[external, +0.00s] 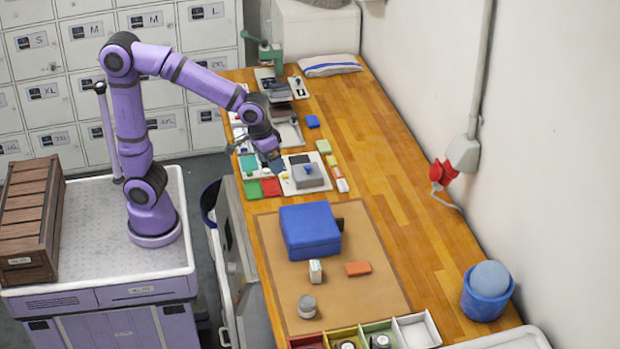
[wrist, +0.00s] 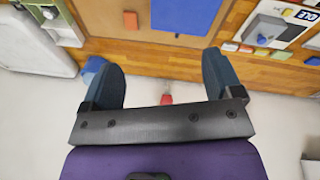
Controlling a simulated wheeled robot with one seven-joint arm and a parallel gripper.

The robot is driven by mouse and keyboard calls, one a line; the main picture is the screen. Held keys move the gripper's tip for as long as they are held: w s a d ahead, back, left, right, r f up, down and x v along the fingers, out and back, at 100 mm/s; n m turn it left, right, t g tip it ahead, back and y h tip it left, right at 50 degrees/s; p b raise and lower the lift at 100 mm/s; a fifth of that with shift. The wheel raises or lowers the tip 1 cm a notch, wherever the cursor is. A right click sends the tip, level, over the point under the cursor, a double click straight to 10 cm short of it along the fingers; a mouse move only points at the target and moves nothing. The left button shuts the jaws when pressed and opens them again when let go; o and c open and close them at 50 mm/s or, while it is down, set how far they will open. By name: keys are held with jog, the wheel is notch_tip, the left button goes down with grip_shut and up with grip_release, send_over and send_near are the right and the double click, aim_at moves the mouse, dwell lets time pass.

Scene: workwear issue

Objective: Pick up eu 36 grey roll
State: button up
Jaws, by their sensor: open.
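A short grey roll (external: 307,306) stands on the tan mat (external: 345,295) near its front left corner. Other grey rolls sit in the dividers at the bottom edge, one in the yellow compartment (external: 346,345) and one in the green compartment (external: 380,342). The one in the green compartment also shows in the wrist view (wrist: 50,12). I cannot read an EU 36 mark on any of them. My gripper (external: 268,160) is raised above the far left part of the bench, well away from the rolls. Its jaws (wrist: 160,62) are apart with nothing between them.
A blue box (external: 310,230), a small white box (external: 315,271) and an orange block (external: 358,268) are on the mat. A blue bin with a ball (external: 487,290) stands at right. Trays and a grey device (external: 307,174) crowd the far left bench.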

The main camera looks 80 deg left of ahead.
jog(key=w+d+f+n+g, duration=0.1)
jog(key=w+d+f, duration=0.2)
jog(key=d+f, duration=0.3)
jog(key=w+d+f, duration=0.2)
jog(key=d+f, duration=0.2)
jog(key=d, duration=0.4)
jog(key=n+g+y, duration=0.1)
jog(key=n+g, duration=0.1)
send_over(307, 300)
notch_tip(307, 300, down, 13)
jog(key=shift+f, duration=0.6)
notch_tip(307, 300, down, 10)
jog(key=shift+a+r, duration=0.1)
jog(key=c, duration=1)
